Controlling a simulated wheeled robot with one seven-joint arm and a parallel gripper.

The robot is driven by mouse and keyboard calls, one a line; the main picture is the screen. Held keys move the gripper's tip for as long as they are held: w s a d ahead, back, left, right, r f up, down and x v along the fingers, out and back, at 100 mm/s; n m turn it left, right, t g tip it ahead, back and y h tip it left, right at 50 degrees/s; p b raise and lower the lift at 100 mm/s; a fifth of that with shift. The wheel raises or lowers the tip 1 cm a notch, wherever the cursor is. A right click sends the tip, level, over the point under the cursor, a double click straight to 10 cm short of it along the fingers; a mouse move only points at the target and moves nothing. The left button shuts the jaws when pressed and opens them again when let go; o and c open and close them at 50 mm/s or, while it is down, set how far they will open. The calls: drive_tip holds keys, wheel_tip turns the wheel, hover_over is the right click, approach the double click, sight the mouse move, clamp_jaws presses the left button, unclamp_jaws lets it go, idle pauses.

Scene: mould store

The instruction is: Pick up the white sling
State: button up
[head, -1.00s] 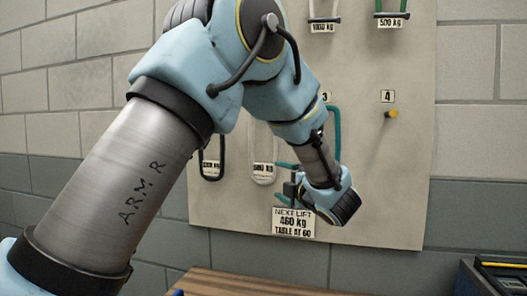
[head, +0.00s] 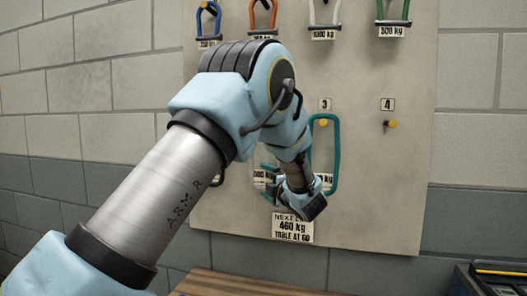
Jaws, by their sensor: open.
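The white sling (head: 260,187) hangs on the board in the head view. Most of it is hidden behind my arm, and only a small part of its lower end shows by its weight label. My gripper (head: 269,182) is small and partly covered by my own wrist. Its teal fingers are apart, one above the other, pointing left near the lower end of the white sling. They look empty. I cannot tell whether they touch the sling or how far in front of it they are.
A teal sling (head: 337,150) hangs from peg 3, just right of my wrist. Peg 4 (head: 390,124) is bare. Coloured shackles, including a white one (head: 325,12), line the board's top. A wooden top (head: 240,285) lies below, and a dark case (head: 495,278) stands lower right.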

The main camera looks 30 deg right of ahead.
drive_tip(key=c, duration=1.4)
drive_tip(key=shift+r+b, duration=0.1)
drive_tip(key=shift+b, duration=0.35)
